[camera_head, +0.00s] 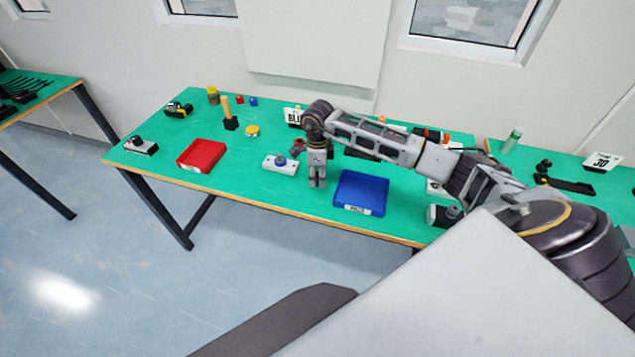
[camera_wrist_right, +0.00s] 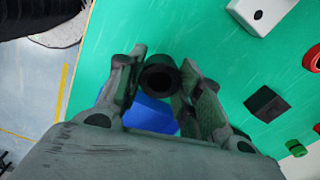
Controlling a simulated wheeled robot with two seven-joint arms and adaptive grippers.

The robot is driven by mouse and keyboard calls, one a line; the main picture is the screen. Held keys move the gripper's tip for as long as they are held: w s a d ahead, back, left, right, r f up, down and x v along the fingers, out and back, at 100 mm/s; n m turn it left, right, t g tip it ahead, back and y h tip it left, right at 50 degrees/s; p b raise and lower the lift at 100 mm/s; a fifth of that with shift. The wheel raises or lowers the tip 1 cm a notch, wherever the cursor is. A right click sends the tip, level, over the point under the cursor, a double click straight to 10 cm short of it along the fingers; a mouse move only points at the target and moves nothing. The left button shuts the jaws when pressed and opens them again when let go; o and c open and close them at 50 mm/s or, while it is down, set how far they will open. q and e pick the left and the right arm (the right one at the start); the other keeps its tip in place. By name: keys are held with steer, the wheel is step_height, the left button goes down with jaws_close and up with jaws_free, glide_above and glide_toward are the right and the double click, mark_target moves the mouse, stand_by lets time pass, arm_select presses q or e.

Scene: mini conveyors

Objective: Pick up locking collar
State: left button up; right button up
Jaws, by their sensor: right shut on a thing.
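My right gripper (camera_head: 317,185) points down over the green table, between a white block with a blue knob (camera_head: 281,164) and the blue tray (camera_head: 360,192). In the right wrist view, its fingers (camera_wrist_right: 160,78) are shut on a dark ring-shaped part, the locking collar (camera_wrist_right: 159,62), held between the fingertips with its hole facing the camera. The collar cannot be made out in the head view. My left gripper is in neither view.
A red tray (camera_head: 201,155) lies to the left, with a grey switch box (camera_head: 141,146) beyond it. A yellow button (camera_head: 252,130) and a black block with a wooden post (camera_head: 230,121) stand behind. The table's front edge is close to the blue tray.

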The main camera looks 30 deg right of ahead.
step_height(320, 180, up, 6)
steer(key=shift+f+b, duration=0.1)
steer(key=shift+b, duration=0.3)
stand_by(0.5)
